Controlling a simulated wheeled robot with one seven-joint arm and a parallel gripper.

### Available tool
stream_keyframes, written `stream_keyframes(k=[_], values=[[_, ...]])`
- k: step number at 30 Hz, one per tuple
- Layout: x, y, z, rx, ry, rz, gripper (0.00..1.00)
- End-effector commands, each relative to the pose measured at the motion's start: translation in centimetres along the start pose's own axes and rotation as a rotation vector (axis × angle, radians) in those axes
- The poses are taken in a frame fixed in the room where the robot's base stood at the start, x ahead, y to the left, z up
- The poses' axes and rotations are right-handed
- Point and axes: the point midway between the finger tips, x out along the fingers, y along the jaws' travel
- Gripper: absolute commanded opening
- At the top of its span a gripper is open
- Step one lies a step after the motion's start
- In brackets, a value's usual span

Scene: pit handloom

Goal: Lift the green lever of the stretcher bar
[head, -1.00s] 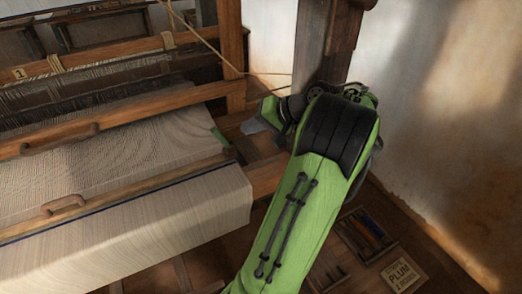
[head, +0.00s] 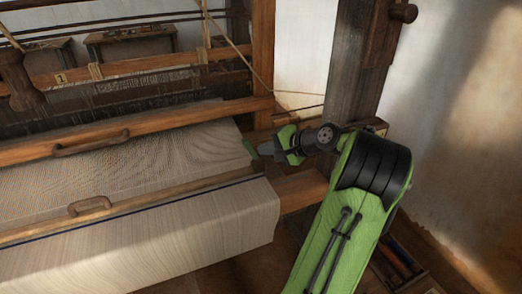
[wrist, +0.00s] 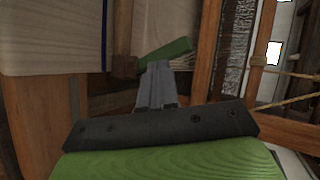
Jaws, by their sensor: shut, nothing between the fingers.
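The green lever (head: 249,147) shows as a small piece at the right edge of the woven cloth in the head view. In the wrist view the lever (wrist: 165,49) is a green bar, slightly tilted, just beyond my fingertips. Its left end meets a small brown wooden block (wrist: 124,67). My gripper (head: 262,149) is shut and empty, its tip close to the lever from the right. In the wrist view my gripper's (wrist: 156,72) grey fingertips overlap the lever's lower edge; I cannot tell whether they touch it.
The pale cloth (head: 130,165) spreads left, with the wooden beater (head: 190,119) behind it and the cloth roll (head: 190,225) in front. A thick upright post (head: 350,80) stands behind my arm. Cords (head: 235,45) hang at the loom's frame.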

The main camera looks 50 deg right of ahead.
Motion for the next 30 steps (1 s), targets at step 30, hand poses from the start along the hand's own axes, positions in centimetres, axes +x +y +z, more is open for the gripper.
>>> stream_keyframes(k=[30], values=[[3.5,-1.0,0.8,-0.107,0.062,0.074,0.00]])
